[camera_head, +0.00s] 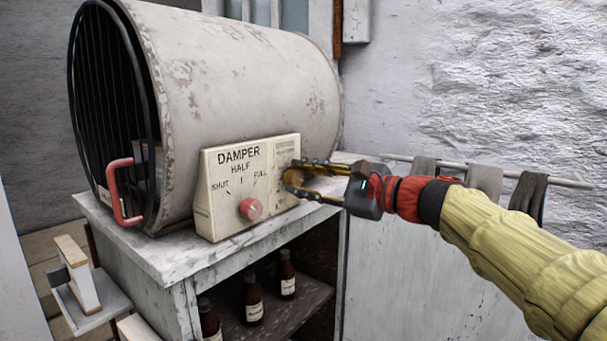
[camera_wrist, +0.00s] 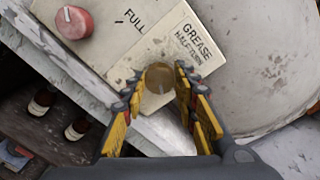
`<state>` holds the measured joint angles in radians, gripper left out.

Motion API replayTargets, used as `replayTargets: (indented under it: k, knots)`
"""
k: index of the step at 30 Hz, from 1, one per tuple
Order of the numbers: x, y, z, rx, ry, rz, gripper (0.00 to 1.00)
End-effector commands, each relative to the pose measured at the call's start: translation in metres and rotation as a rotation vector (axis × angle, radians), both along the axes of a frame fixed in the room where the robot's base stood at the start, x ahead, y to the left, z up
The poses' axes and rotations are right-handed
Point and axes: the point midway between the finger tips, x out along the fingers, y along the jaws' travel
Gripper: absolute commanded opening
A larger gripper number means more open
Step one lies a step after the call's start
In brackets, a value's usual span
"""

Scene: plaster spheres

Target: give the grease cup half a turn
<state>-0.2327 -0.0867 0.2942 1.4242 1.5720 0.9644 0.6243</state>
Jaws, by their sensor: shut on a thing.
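The grease cup (camera_wrist: 159,78) is a small round brass knob on the cream panel (camera_wrist: 118,66), beside the printed words "GREASE HALF-TURN". My gripper (camera_wrist: 158,86) has one finger on each side of the cup and is shut on it. In the head view my gripper (camera_head: 294,176) reaches in from the right to the panel's right part, and the cup (camera_head: 296,174) shows partly between the fingers.
A red knob (camera_head: 250,209) sits left of the cup under "DAMPER", "SHUT", "HALF" and "FULL". The drum (camera_head: 240,80) with a red handle (camera_head: 122,192) rests on a cabinet (camera_head: 180,252). Brown bottles (camera_head: 253,300) stand below. Grey cloths hang on a rail (camera_head: 400,158) behind my arm.

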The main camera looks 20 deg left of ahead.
Motion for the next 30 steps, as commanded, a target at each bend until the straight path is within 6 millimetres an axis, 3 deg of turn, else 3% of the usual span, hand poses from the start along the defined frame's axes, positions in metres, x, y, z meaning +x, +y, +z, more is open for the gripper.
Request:
replayTargets:
  k: [30]
  knots:
    - [0.0023, -0.0009, -0.0012, 0.347, 0.849, -0.003, 0.04]
